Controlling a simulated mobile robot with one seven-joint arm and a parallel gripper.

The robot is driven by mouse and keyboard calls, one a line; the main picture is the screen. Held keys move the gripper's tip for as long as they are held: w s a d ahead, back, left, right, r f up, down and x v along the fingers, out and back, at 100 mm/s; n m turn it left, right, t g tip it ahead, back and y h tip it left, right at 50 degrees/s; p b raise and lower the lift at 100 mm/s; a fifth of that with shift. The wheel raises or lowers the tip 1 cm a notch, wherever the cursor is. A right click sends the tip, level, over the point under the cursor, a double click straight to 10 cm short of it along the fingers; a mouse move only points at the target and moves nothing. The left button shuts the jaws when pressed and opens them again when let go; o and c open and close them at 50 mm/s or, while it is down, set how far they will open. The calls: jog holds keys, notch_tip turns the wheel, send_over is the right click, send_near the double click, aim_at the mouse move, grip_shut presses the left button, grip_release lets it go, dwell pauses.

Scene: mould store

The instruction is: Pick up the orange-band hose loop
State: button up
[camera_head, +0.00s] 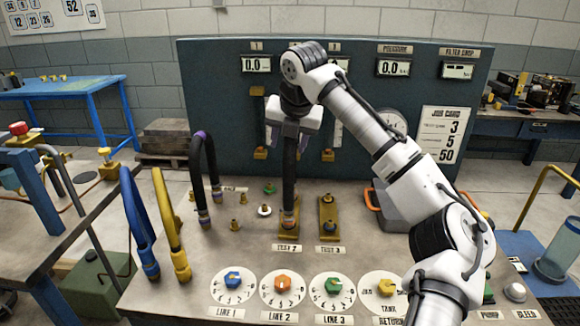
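A black hose loop (289,180) stands upright, seen nearly edge-on, with its lower end at the brass TEST 2 block (285,235). A small orange-brown mark shows near its foot, but I cannot clearly read its band. Another black hose loop (211,160) with a purple band stands to the left.
Blue (136,220) and yellow (170,225) hoses stand at the left. The TEST 3 block (329,218) is just right of the loop. Several knob dials, including the LINE 2 dial (268,297), line the front edge. A dark gauge panel (220,100) rises behind. My arm covers the right side.

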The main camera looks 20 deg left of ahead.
grip_shut()
jog(key=shift+r, duration=0.2)
notch_tip(320, 180, up, 10)
jog(key=shift+f, duration=0.15)
dwell(0.5)
